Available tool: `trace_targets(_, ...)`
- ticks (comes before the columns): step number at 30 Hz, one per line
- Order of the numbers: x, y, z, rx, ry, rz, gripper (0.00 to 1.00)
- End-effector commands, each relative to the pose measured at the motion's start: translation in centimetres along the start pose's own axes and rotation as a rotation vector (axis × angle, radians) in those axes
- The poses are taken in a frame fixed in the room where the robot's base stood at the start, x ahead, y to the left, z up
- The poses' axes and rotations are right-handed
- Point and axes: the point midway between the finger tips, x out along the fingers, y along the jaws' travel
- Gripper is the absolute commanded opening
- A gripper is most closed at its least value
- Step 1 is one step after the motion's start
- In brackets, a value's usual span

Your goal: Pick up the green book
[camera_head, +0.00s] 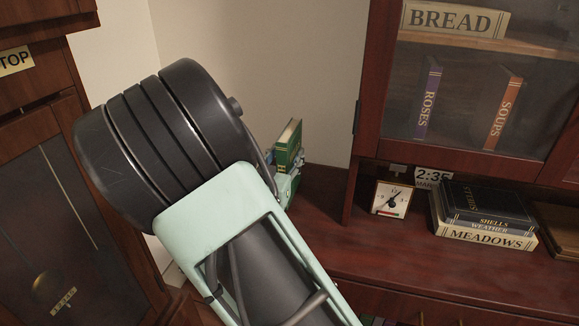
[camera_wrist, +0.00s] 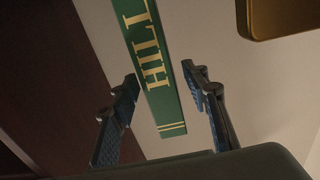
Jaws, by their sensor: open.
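The green book (camera_head: 288,145) stands upright, partly hidden behind my arm, at the middle of the head view. In the wrist view its green spine (camera_wrist: 150,62) with gold letters "HILL" runs down between my two fingers. My gripper (camera_wrist: 161,78) is open, with one blue-padded finger on each side of the spine. In the head view my gripper is mostly hidden behind my arm, just below the book.
A dark wood shelf top (camera_head: 325,215) stretches to the right. On it stand a small clock (camera_head: 391,198) and a stack of books (camera_head: 485,235). A glass-fronted cabinet (camera_head: 365,110) rises on the right. A pendulum clock case (camera_head: 50,200) stands at the left.

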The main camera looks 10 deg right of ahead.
Motion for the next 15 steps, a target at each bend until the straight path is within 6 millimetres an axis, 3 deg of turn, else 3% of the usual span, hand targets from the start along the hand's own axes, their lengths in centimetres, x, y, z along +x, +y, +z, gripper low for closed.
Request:
trace_targets(7,3.7,-0.2,0.4,0.001,0.003,0.002,0.42)
trace_targets(15,4.4,-0.2,0.2,0.0,0.0,0.001,0.42)
